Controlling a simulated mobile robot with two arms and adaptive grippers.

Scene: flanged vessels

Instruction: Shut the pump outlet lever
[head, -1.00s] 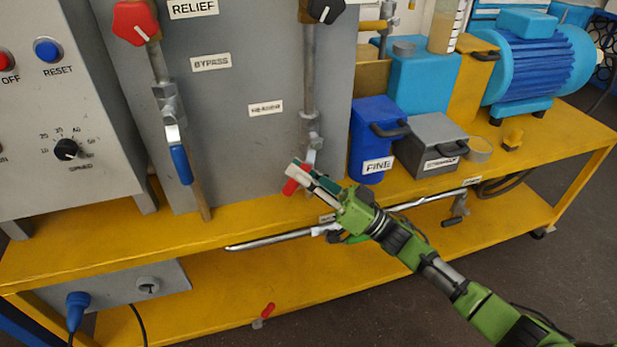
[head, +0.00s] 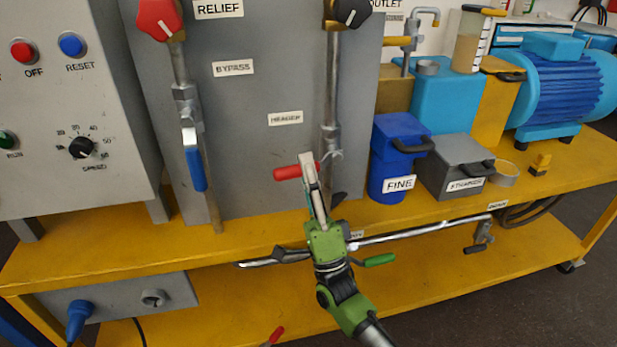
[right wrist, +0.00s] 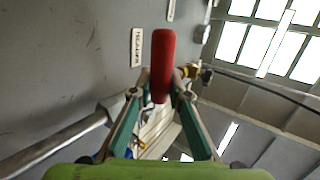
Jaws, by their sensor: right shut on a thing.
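The red-handled lever (head: 290,172) sits on the vertical pipe (head: 332,100) beside the HEADER label (head: 285,118). Its handle points left, about level. My right gripper (head: 310,172) reaches up to it from below and is shut on the red handle. In the right wrist view the red handle (right wrist: 163,62) stands between the fingertips of my right gripper (right wrist: 166,88). A label reading OUTLET (head: 386,4) is partly cut off at the top. I cannot tell which valve it names. My left gripper is out of view.
A blue-handled lever (head: 195,168) hangs down on the left pipe. A green-handled lever (head: 379,260) is on the low pipe, close to my right arm. The blue FINE bin (head: 392,150) and grey box (head: 450,165) stand close on the right.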

